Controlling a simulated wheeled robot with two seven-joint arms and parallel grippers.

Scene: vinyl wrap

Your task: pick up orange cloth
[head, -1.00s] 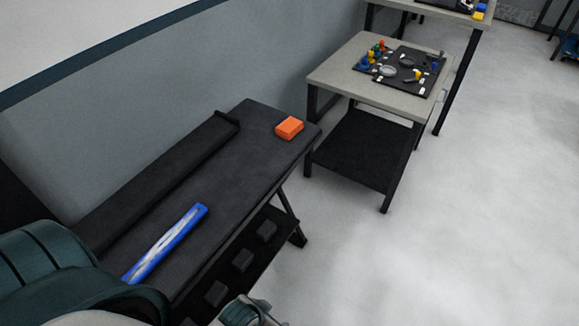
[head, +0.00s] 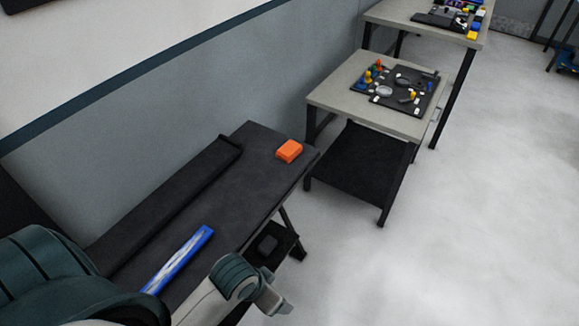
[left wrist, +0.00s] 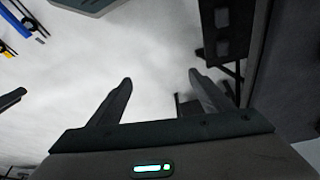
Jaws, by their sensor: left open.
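The orange cloth (head: 289,151) is a small folded block lying on the far right end of the dark bench (head: 255,185) in the head view. My left gripper (head: 283,306) is low in the head view, out past the bench's right edge and well short of the cloth. In the left wrist view my left gripper (left wrist: 162,82) has its two fingers spread with nothing between them, only pale floor beyond. The cloth cannot be made out in the left wrist view. My right gripper is not in view.
A blue and white strip (head: 180,260) lies on the bench's near part. A long dark bar (head: 165,205) runs along its wall side. A grey table (head: 330,93) with a board of small parts stands beyond the bench. Open floor (head: 480,220) is on the right.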

